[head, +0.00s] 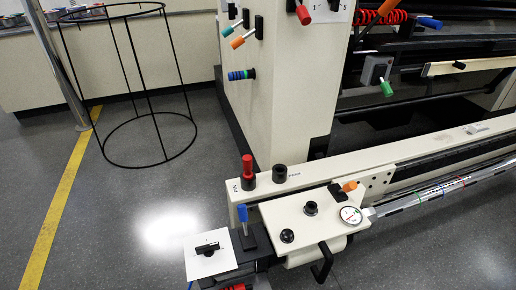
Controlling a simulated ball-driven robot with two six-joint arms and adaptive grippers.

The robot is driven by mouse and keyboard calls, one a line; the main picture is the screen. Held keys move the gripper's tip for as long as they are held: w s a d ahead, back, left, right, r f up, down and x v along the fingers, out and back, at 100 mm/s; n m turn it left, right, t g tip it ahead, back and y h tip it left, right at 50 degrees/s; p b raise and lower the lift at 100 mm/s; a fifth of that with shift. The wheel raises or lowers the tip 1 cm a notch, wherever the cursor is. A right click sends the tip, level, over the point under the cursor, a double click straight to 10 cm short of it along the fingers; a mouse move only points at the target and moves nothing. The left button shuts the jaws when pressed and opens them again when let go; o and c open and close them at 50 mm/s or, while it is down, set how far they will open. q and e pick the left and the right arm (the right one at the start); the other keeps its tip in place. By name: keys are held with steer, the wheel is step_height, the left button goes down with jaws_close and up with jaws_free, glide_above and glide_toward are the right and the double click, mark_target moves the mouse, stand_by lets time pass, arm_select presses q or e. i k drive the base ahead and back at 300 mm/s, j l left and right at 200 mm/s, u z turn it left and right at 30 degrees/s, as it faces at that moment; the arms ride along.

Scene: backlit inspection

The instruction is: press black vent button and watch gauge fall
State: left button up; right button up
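A round gauge (351,215) with a white face sits at the right end of a cream panel (318,228) on the low machine beam. Its needle reading is too small to make out. A low round black button (288,236) is on the panel's front left part. A taller black knob (311,208) stands behind it to the right. A black cylinder (280,173) and a red-topped post (248,172) stand on the beam behind, each beside a small label. I cannot tell which black part is the vent button. Neither of my grippers is in view.
A blue-handled lever (243,220) and a white plate with a black knob (207,249) are left of the panel. An orange lever (347,187) is near the gauge. A black wire frame (137,165) stands on the open floor at left. A cream column (285,85) rises behind.

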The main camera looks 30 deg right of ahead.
mark_target(287, 234)
steer(key=k+l+z, duration=0.1)
steer(key=z, duration=0.4)
steer(key=l+z, duration=0.45)
steer(key=k+j, duration=0.05)
steer(key=j, duration=0.05)
